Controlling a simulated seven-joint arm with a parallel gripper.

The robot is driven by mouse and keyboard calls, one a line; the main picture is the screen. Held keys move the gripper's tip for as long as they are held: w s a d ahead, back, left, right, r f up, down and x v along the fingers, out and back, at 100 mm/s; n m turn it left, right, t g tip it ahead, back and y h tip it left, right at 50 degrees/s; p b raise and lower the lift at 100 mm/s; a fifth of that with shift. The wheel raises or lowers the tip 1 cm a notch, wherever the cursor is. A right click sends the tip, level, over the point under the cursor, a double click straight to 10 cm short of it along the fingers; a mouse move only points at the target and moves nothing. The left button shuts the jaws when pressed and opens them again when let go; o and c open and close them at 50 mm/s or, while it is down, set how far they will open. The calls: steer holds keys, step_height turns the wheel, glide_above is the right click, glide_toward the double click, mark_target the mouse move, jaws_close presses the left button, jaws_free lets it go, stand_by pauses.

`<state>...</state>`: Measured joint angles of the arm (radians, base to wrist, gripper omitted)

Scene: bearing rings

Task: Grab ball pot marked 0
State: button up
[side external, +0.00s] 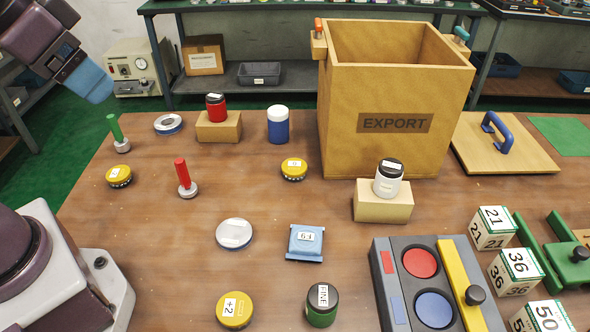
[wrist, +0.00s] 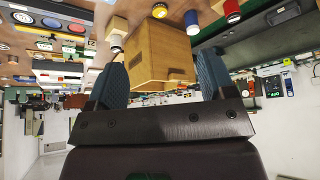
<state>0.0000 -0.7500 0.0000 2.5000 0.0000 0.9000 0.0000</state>
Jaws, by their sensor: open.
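Three squat yellow pots with white labels stand on the brown table in the side view. The one left of the big wooden box (side external: 294,169) has a small label that seems to read 0. The far-left yellow pot (side external: 119,176) has a label too small to read surely. The front yellow pot (side external: 234,310) is marked +2. My gripper (side external: 95,82) is high at the upper left, apart from all the pots. In the wrist view my gripper (wrist: 162,78) has its two blue fingers spread and empty. A yellow pot (wrist: 160,10) shows at the top there.
The tall EXPORT box (side external: 395,150) stands right of the middle pot. A blue-and-white jar (side external: 278,125), a red-handled tool (side external: 184,178), a silver disc (side external: 234,234) and a blue block (side external: 305,243) stand around. Bare table lies between them.

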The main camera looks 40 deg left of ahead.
steer(key=o, duration=0.3)
steer(key=n+t+h, duration=0.3)
steer(key=n+h, duration=0.7)
steer(key=n, duration=1.6)
glide_above(293, 166)
steer(key=s+a, duration=0.8)
steer(key=a, duration=0.1)
steer(key=f, duration=2.9)
steer(key=shift+s+a+f, duration=0.1)
steer(key=shift+a+f, duration=0.1)
steer(key=shift+f, duration=0.2)
steer(key=x, duration=1.2)
steer(key=shift+w+d, duration=0.25)
steer(key=shift+w, duration=0.1)
